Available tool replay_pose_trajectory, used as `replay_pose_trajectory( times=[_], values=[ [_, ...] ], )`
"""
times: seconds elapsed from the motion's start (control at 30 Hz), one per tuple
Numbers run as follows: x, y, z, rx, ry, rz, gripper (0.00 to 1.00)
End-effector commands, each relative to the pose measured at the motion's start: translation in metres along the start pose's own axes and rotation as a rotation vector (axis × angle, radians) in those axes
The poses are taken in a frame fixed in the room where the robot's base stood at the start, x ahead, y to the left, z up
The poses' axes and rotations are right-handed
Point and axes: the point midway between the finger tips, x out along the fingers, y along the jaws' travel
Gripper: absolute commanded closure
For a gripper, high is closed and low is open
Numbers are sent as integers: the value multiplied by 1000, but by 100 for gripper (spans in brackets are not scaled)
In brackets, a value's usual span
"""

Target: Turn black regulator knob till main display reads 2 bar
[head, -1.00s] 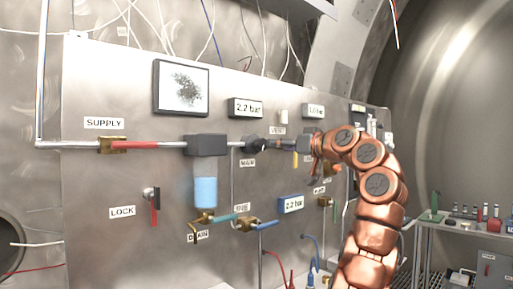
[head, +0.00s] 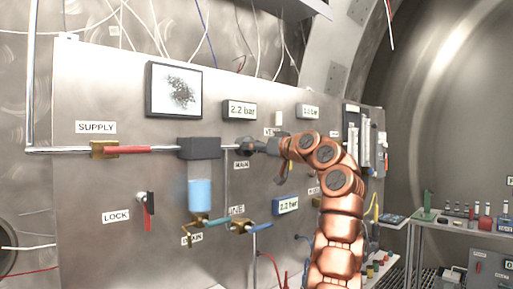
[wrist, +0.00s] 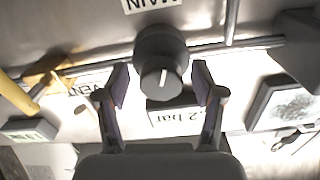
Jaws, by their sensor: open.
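The black regulator knob (wrist: 162,62) has a white pointer line and stands between my open fingers in the wrist view, above the label MAIN in the head view. My gripper (wrist: 160,84) has one finger on either side of it, with visible gaps. The main display (head: 240,110) above the knob reads 2.2 bar. It is upside down and partly hidden in the wrist view (wrist: 176,116).
A blue display (head: 286,205) lower on the panel also reads 2.2 bar. A grey pipe (head: 165,150) runs to a filter with a blue bowl (head: 200,194). A yellow handle (wrist: 15,95) shows at the wrist view's left. Valves marked SUPPLY, LOCK and DRAIN are left of my arm.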

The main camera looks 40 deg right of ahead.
Motion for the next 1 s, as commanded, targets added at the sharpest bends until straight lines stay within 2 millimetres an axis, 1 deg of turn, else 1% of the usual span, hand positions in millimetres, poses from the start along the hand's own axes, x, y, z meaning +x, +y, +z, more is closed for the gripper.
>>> replay_pose_trajectory(
  times=[0.1,0.13,0.7,0.87,1.0],
  values=[
    [0,0,0,0,0,-1,32],
    [0,0,0,0,0,-1,34],
    [0,-1,0,0,0,-2,92],
    [0,-1,-1,-22,0,-2,92],
    [1,-2,-3,-96,3,-4,92]
  ],
)
